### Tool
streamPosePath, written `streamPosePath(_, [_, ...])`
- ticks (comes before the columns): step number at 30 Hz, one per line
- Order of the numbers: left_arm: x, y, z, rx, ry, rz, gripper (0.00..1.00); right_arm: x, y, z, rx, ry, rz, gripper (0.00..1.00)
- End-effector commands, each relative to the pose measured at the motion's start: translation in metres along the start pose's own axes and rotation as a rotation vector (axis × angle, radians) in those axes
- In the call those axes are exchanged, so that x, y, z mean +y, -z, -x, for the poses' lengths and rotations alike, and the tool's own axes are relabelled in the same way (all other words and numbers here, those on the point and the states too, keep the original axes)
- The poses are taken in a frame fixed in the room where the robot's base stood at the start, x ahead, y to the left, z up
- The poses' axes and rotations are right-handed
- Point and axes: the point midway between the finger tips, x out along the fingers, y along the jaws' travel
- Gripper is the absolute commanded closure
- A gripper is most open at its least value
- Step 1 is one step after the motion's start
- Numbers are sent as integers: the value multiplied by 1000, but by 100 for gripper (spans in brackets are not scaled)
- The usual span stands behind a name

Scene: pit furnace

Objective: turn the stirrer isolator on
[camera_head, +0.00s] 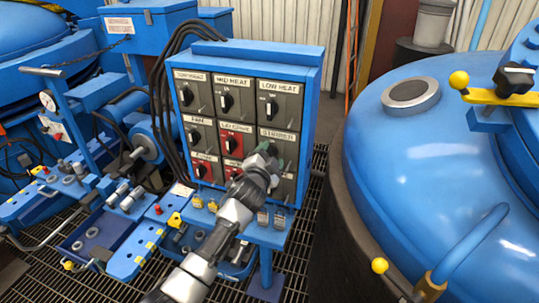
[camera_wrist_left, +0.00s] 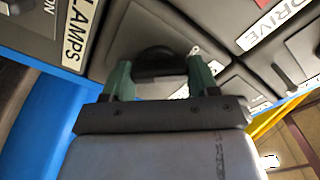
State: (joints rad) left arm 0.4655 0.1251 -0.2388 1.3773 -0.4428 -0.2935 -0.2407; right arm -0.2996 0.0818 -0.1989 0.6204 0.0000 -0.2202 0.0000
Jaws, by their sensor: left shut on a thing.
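The blue switch panel (camera_head: 318,85) carries rows of isolators with rotary knobs. A label behind the fingers is mostly hidden. The knob's on or off position cannot be told. My right gripper is not in view.
Neighbouring isolators sit close around, including the red lid drive switch (camera_head: 235,141) and low heat (camera_head: 281,100). A lamps label (camera_wrist_left: 83,30) shows in the wrist view. Black cables (camera_head: 160,95) hang left of the panel. A large blue vessel (camera_head: 430,165) stands at the right.

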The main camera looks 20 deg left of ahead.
Motion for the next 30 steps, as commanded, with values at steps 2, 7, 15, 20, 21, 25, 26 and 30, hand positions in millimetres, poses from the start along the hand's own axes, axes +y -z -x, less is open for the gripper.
streamPosePath(2, [0, 0, 0, 0, 0, -74, 64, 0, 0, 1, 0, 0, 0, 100])
streamPosePath(7, [0, 0, 0, 1, 0, -234, 64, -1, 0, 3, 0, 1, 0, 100])
streamPosePath(15, [1, 0, 0, 0, -1, -465, 64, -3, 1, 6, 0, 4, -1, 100])
streamPosePath(20, [2, -1, 0, 0, -1, -567, 64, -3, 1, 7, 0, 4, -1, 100])
streamPosePath(21, [2, -1, 0, 0, -1, -588, 64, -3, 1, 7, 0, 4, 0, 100])
streamPosePath(25, [2, -1, 0, 0, -1, -643, 64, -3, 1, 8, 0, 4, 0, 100])
streamPosePath(26, [2, -1, 0, 0, -1, -653, 64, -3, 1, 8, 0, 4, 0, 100])
streamPosePath(30, [3, -1, 0, 0, -1, -686, 64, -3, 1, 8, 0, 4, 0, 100])
